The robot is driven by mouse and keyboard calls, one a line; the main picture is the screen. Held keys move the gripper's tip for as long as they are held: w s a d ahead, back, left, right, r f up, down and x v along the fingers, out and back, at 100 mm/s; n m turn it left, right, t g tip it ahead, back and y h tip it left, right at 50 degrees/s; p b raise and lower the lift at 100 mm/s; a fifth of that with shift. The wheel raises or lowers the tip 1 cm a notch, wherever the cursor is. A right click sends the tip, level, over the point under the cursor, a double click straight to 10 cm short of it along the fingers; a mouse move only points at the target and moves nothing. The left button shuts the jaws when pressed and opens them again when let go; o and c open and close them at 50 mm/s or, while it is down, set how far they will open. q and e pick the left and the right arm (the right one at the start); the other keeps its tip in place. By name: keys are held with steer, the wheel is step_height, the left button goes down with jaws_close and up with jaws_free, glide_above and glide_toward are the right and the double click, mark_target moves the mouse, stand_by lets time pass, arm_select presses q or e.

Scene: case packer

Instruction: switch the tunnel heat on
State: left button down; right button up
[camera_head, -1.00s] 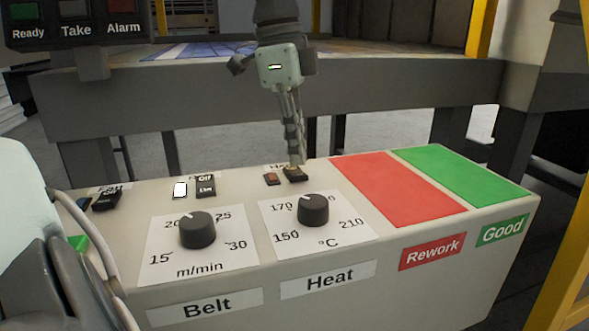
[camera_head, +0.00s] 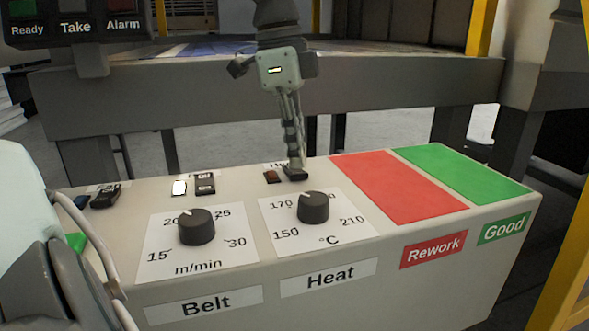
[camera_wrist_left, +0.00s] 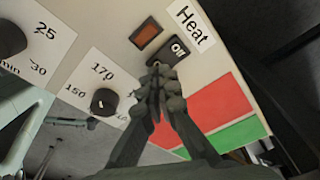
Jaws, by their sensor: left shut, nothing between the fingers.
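The heat rocker switch (camera_head: 293,174) is a small black switch on the panel top, behind the Heat dial (camera_head: 313,207). In the left wrist view the switch (camera_wrist_left: 168,50) shows the letters "On" or part of them, beside the Heat label (camera_wrist_left: 193,26). A dull orange-brown lamp (camera_wrist_left: 146,33) sits next to it and looks unlit. My left gripper (camera_head: 296,167) is shut and empty, pointing down with its tips at the switch. In the left wrist view the tips (camera_wrist_left: 160,70) are at its near end; I cannot tell whether they touch. My right gripper is not in view.
The Belt dial (camera_head: 197,227) is to the left, with a bright white lamp (camera_head: 179,188) and a black switch (camera_head: 205,183) behind it. Another black switch (camera_head: 104,196) is farther left. Red (camera_head: 396,189) and green (camera_head: 463,172) pads lie to the right. A grey beam (camera_head: 270,95) runs behind.

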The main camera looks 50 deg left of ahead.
mark_target(296, 172)
arm_select(q)
steer(key=shift+f+b, duration=0.45)
steer(key=shift+f, duration=0.15)
steer(key=shift+r, duration=0.2)
steer(key=shift+r+p, duration=2.4)
steer(key=shift+r, duration=0.95)
